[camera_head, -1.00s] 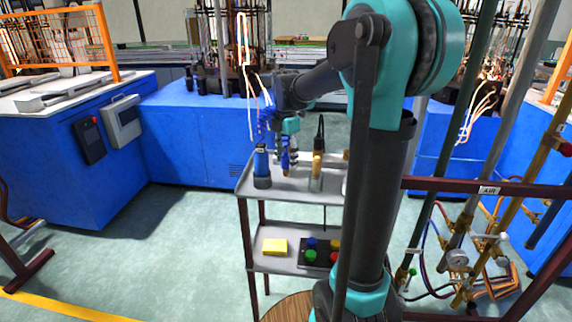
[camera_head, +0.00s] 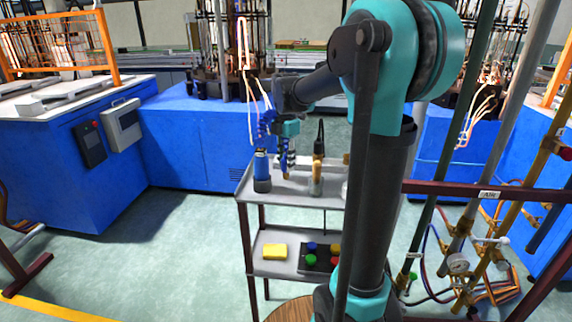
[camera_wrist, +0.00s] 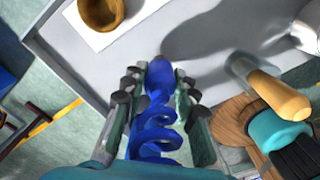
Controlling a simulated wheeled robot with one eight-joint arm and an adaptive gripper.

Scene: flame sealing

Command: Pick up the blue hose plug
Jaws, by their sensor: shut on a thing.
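The blue hose plug (camera_wrist: 158,112) is a glossy blue piece with a coiled tail, seen in the middle of the wrist view. My gripper (camera_wrist: 158,84) has its two dark-padded fingers closed on either side of it. In the head view, the gripper (camera_head: 289,158) is over the top shelf of the small cart, with the blue hose plug (camera_head: 283,146) in it. From these views I cannot tell whether the plug's lower end touches the shelf.
A blue cylinder in a dark base (camera_head: 262,172) stands left of my gripper on the cart (camera_head: 320,203). A wooden-handled tool (camera_head: 318,172) stands close on the right. The lower shelf holds a yellow block (camera_head: 275,251) and a box with coloured buttons (camera_head: 318,262).

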